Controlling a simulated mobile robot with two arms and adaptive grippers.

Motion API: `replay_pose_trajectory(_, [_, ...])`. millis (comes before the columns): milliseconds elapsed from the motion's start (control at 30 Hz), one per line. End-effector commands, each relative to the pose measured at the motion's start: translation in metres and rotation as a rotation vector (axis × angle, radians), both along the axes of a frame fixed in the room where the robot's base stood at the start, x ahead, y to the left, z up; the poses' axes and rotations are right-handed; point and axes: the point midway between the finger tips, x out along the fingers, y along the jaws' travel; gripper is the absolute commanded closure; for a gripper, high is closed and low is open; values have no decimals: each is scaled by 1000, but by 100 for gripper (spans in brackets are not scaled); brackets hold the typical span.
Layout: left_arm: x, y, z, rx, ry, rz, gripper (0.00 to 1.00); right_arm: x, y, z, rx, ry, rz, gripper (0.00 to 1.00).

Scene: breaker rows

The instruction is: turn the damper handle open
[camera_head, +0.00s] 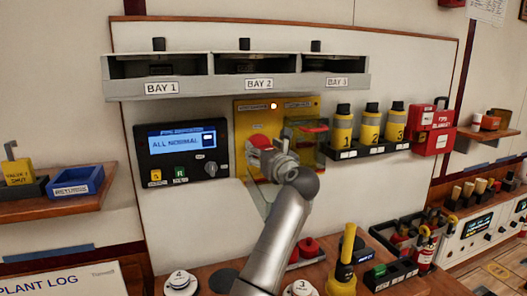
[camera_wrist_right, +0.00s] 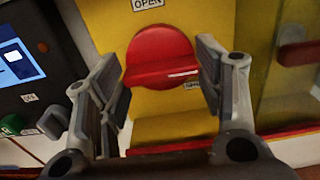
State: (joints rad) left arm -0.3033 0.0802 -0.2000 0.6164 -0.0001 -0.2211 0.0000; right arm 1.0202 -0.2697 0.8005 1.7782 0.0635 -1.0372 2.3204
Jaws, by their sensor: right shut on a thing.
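The red damper handle (camera_wrist_right: 160,62) is a round disc with a raised crossbar on a yellow panel (camera_head: 243,116). The bar lies nearly level in the right wrist view, with a white mark towards its right end. A label reading OPEN (camera_wrist_right: 147,4) is above the disc; a second label (camera_wrist_right: 192,86) at its lower right is too small to read surely. My right gripper (camera_wrist_right: 168,80) is shut on the handle, its fingers at either side of the bar. In the head view, my right gripper (camera_head: 272,163) hides much of the handle. My left gripper is not in view.
A clear cover (camera_wrist_right: 285,105) with another red part stands right of the handle. A control box (camera_head: 182,150) reading ALL NORMAL is at left. The bay shelf (camera_head: 240,86) juts out above. Yellow numbered cylinders (camera_head: 369,128) stand at right. Several objects crowd the bench below.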

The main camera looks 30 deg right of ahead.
Motion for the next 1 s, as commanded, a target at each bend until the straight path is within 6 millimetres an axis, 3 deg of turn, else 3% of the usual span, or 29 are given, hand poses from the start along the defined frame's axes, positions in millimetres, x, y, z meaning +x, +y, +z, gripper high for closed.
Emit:
replay_pose_trajectory(167, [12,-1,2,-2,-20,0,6,0,0,0,-4,2,0,62])
replay_pose_trajectory(467, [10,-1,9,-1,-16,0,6,0,0,1,-97,24,0,62])
replay_pose_trajectory(1000, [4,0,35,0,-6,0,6,0,0,1,-561,138,0,62])
